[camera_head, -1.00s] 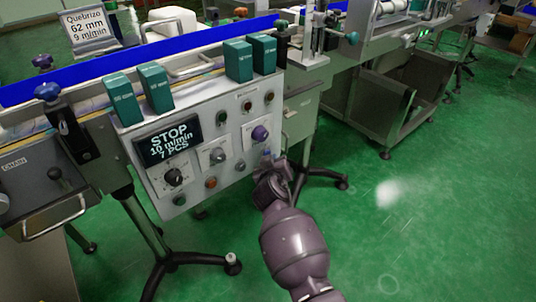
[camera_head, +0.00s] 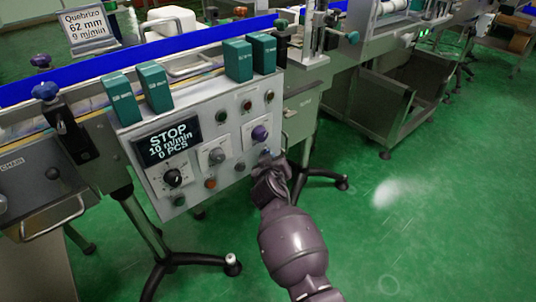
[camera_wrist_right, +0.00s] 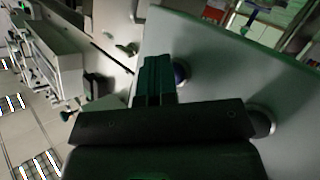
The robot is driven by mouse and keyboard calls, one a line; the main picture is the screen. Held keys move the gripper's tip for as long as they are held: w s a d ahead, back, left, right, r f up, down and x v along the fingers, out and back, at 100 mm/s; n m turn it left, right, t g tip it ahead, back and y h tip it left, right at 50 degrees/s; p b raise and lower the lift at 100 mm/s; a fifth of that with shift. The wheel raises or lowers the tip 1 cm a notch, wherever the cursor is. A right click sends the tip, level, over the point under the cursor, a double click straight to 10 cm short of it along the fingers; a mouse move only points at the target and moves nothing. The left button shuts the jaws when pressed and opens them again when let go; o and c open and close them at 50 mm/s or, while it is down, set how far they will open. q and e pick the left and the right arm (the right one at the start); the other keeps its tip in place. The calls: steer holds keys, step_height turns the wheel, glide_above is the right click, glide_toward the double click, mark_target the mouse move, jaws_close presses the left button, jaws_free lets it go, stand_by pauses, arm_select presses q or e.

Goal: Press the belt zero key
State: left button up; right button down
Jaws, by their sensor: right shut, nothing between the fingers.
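The control panel (camera_head: 195,150) has a dark display (camera_head: 167,143) that reads STOP, 10 m/min, 0 PCS. Several knobs and round buttons sit on it, including a purple knob (camera_head: 260,133) and an orange button (camera_head: 210,184). No key label is legible, so I cannot tell which is belt zero. My right gripper (camera_head: 267,157) is at the panel's lower right corner, below the purple knob, hiding what lies behind it. In the wrist view its fingers (camera_wrist_right: 155,75) are shut and empty, close to the panel face; contact cannot be told. My left gripper is not in view.
Several teal boxes (camera_head: 239,60) stand on the conveyor behind the panel. A steel machine (camera_head: 385,85) stands to the right. Black stand legs (camera_head: 180,262) are below the panel. The green floor (camera_head: 430,220) at right is clear.

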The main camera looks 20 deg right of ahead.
arm_select(q)
steer(key=shift+p, duration=0.3)
arm_select(e)
steer(key=shift+s+d, duration=0.25)
steer(key=shift+s, duration=0.5)
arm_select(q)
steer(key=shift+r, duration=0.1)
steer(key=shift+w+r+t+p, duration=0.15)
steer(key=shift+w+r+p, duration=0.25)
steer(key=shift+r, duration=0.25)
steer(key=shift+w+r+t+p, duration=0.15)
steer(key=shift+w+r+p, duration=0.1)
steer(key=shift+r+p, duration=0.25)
arm_select(e)
steer(key=s, duration=0.1)
steer(key=s+d, duration=0.1)
steer(key=s, duration=0.2)
steer(key=shift+s+d, duration=0.35)
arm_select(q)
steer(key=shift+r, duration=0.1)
